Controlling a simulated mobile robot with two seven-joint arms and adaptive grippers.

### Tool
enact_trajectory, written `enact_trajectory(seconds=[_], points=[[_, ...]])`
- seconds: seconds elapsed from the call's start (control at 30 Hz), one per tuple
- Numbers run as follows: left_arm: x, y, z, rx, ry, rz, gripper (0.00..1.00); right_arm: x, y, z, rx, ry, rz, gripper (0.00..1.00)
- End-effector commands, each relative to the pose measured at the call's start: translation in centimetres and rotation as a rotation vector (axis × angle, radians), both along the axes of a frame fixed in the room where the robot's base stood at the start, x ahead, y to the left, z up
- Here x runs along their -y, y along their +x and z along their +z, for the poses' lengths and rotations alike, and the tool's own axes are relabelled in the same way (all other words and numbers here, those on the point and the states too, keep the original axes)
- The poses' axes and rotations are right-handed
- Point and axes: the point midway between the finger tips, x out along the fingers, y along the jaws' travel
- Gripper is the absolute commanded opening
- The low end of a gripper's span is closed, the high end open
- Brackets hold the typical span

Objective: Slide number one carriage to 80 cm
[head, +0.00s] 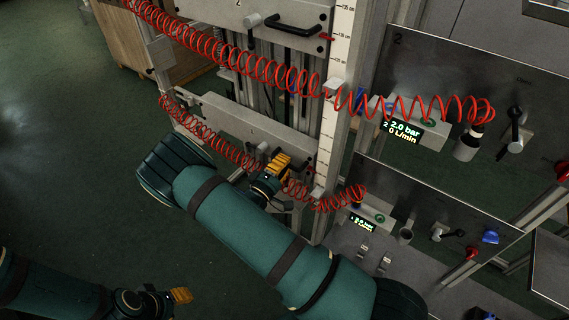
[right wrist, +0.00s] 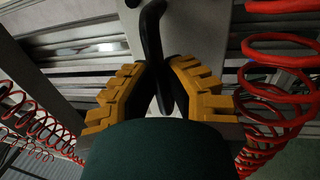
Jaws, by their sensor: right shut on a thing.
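The lower carriage is a grey plate (head: 225,118) on the vertical rails; its small mark looks like a 1 but is hard to read. My right gripper (head: 272,174) is at its right part, shut on a dark bar handle (right wrist: 152,35), which runs between the yellow fingers in the right wrist view (right wrist: 161,100). The scale strip (head: 343,40) stands right of the carriages; its lower numbers are too small to read. A small red pointer (head: 310,169) shows beside the lower carriage. My left gripper (head: 165,301) is low at the left, away from the rig; its opening is unclear.
The upper carriage (head: 222,12), marked 2, has its own black handle (head: 295,26). Red coiled hoses (head: 225,55) hang across both carriages, close to my right gripper. Panels with pressure displays (head: 403,130), valves and knobs stand at the right. The green floor at left is open.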

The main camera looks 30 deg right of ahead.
Motion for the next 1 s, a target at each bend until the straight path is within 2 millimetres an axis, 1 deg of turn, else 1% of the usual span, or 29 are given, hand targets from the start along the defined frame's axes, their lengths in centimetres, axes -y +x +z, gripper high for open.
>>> enact_trajectory(seconds=[0.03,0.17,0.3,0.53,0.6,0.67,0.97,1.0], points=[[0.0,-0.1,-0.7,-0.003,0.000,-0.002,0.43,0.0,-0.1,-1.1,-0.005,0.007,0.001,0.00],[0.1,-0.5,-2.2,-0.012,-0.002,-0.009,0.43,0.0,-0.1,-3.3,-0.008,0.009,0.000,0.00],[0.1,-0.8,-4.1,-0.018,-0.004,-0.016,0.43,0.0,-0.1,-5.9,-0.009,0.008,0.000,0.00],[0.1,-0.6,-7.0,-0.013,-0.004,-0.017,0.43,0.0,-0.1,-9.9,-0.010,0.010,0.000,0.00],[0.1,-0.5,-7.4,-0.011,-0.002,-0.017,0.43,0.0,-0.2,-10.5,-0.010,0.010,0.000,0.00],[0.1,-0.4,-7.6,-0.009,-0.002,-0.016,0.43,0.0,-0.2,-10.8,-0.010,0.010,0.000,0.00],[0.1,-0.4,-7.4,-0.008,-0.002,-0.016,0.43,0.0,-0.2,-10.8,-0.012,0.014,0.000,0.00],[0.1,-0.4,-7.5,-0.007,-0.002,-0.016,0.43,0.0,-0.2,-10.9,-0.013,0.014,0.000,0.22]])
